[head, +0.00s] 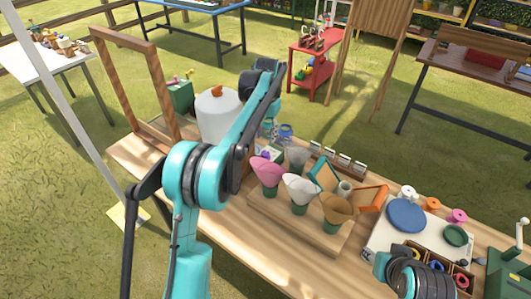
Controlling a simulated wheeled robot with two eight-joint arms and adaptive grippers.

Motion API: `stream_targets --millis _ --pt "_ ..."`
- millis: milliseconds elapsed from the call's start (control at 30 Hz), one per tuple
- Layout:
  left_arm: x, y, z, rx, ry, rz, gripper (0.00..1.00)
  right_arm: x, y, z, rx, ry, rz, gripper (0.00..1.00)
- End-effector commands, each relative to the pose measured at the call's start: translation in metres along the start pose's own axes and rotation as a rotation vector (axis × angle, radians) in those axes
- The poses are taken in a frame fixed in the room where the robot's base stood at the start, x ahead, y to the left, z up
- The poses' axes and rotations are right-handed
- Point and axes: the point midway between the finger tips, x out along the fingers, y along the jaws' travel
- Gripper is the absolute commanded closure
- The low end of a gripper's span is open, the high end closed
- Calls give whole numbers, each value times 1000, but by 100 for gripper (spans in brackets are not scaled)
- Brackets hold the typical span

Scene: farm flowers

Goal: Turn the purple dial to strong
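A small purple round piece (265,154), which looks like the purple dial, shows on a pale box (271,150) near the middle of the table. Its marks and setting are too small to read. My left arm rises from the bottom and bends over the table just left of this box. My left gripper (246,161) seems to be the dark part beside the box, largely hidden by the arm. I cannot tell whether it touches the dial. My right arm shows only as a dark and teal part at the bottom right; its fingers are not visible.
A wooden stand (315,232) holds pink, white and brown paper cones in front of the box. A white cylinder (217,116) and a wooden frame (172,125) stand to the left. A white board (383,240) with a blue disc and colored knobs lies right.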

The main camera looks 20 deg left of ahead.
Motion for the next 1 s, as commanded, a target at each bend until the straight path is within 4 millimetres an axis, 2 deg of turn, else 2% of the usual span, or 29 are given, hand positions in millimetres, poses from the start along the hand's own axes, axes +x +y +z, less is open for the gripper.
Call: stream_targets --millis 33,200,367,700,1000 --pt "11 -2 -7 4 -14 2 63 2 0 1 0 0 0 60" --pt "24 -4 -14 13 -38 6 63 2 0 2 0 0 0 60" --pt "40 -4 -14 13 -41 7 63 8 0 6 0 0 0 60" --pt "94 -4 -12 13 -40 7 63 26 0 19 0 0 0 60" --pt "103 -4 -11 13 -39 7 63 28 0 20 0 0 0 60"
